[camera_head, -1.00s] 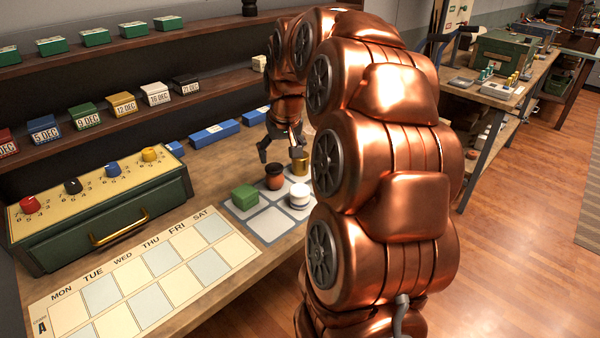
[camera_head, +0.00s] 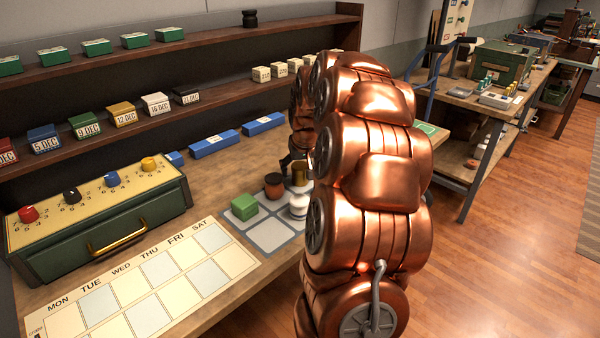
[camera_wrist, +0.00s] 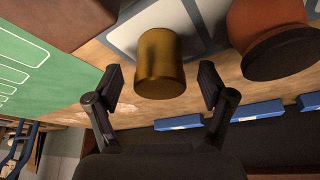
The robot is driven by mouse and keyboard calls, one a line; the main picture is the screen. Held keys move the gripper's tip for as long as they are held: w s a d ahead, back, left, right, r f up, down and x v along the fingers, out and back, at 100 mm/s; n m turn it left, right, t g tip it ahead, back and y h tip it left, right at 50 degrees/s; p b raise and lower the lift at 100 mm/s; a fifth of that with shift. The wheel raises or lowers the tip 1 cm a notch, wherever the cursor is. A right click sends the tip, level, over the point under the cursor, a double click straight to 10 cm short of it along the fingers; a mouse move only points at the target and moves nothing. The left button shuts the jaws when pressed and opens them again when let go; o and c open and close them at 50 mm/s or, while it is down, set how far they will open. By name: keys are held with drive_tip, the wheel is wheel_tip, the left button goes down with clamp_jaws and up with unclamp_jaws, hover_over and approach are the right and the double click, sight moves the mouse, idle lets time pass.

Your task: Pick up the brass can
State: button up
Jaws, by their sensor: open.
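The brass can (camera_wrist: 160,62) is a plain gold cylinder in the upper middle of the wrist view, on a grey-squared mat. In the head view the brass can (camera_head: 299,172) shows on the mat's far right part, partly hidden by my arm. My gripper (camera_wrist: 162,88) is open, with one dark finger on each side of the can in the wrist view. I see no finger touching it. In the head view my gripper (camera_head: 290,162) is mostly hidden behind my arm.
On the mat (camera_head: 272,236) stand a brown pot (camera_head: 273,186), a white jar (camera_head: 299,206) and a green block (camera_head: 244,207). The pot is close beside the can in the wrist view. Blue boxes (camera_head: 214,144) line the shelf wall. A green drawer unit (camera_head: 105,222) stands left.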

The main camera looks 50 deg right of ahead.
drive_tip(key=shift+w+d+f, duration=0.1)
drive_tip(key=shift+w+f, duration=0.1)
drive_tip(key=shift+f, duration=0.35)
drive_tip(key=shift+c, duration=0.2)
drive_tip(key=c, duration=1.3)
